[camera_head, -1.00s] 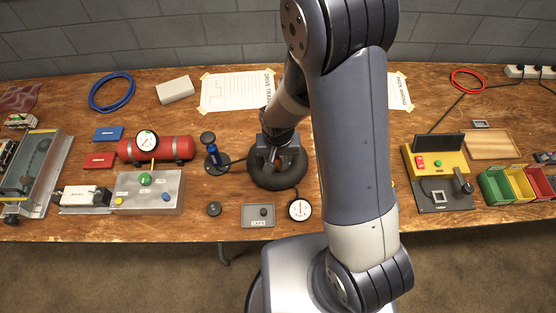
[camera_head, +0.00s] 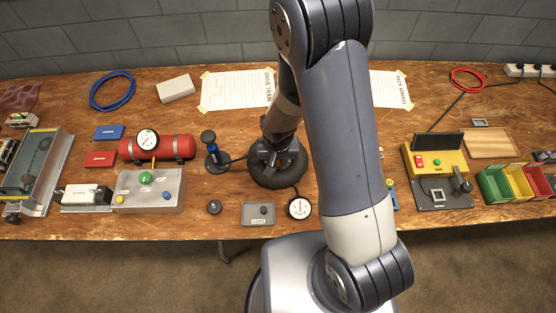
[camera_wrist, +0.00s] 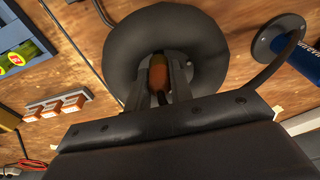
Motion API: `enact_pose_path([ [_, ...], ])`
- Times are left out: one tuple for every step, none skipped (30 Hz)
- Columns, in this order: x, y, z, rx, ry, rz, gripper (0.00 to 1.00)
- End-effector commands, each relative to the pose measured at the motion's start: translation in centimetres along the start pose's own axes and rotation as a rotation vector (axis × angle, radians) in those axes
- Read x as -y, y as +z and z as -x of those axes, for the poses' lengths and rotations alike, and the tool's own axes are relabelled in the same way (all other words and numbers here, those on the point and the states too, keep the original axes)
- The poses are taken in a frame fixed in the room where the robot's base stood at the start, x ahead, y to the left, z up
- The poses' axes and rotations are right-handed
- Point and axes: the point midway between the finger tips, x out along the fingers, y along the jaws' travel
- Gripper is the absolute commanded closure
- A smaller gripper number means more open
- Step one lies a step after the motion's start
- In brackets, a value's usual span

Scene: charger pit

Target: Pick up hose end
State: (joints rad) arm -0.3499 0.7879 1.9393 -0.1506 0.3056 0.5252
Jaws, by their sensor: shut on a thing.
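The black tire (camera_head: 276,181) lies flat on the bench, partly hidden by my arm. My gripper (camera_head: 268,160) is over the tire's upper part. In the wrist view my gripper (camera_wrist: 158,85) is shut on the orange-brown hose end (camera_wrist: 158,70), which shows between the two fingers over the tire's centre hole. The blue hand pump (camera_head: 210,148) stands upright left of the tire; its black hose (camera_wrist: 283,62) curves from the pump's base toward my gripper. Whether the hose end touches the tire is hidden.
A round gauge (camera_head: 300,208) and a grey caps tray (camera_head: 258,222) sit in front of the tire. A red air tank (camera_head: 170,147) and a grey button box (camera_head: 150,203) are to the left.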

Motion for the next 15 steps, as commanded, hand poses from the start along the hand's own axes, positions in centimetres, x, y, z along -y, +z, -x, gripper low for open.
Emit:
enact_pose_path([
  [0.0,-0.01,0.01,0.0,0.0,0.0,0.89],
  [0.0,-0.01,0.01,0.0,0.0,0.0,0.92],
  [0.0,-0.01,0.01,0.0,0.0,0.0,0.95],
  [0.01,-0.01,0.01,0.0,0.0,0.0,0.98],
  [0.01,-0.01,0.01,0.0,0.0,0.0,1.0],
  [0.01,-0.01,0.02,0.0,0.0,0.0,1.0],
  [0.01,-0.01,0.02,0.0,0.0,0.0,1.0],
  [0.01,-0.01,0.02,0.0,0.0,0.0,1.0],
  [0.01,-0.01,0.02,0.0,0.0,0.0,1.0],
  [0.01,-0.01,0.02,0.0,0.0,0.0,1.0],
  [0.01,-0.01,0.02,0.0,0.0,0.0,1.0],
  [0.01,-0.02,0.04,0.0,0.0,0.0,1.0],
  [0.01,-0.03,0.07,-0.001,0.0,0.0,1.0],
  [0.01,-0.04,0.12,-0.001,0.0,0.0,1.0],
  [0.02,-0.06,0.22,-0.001,0.0,0.0,1.0],
])
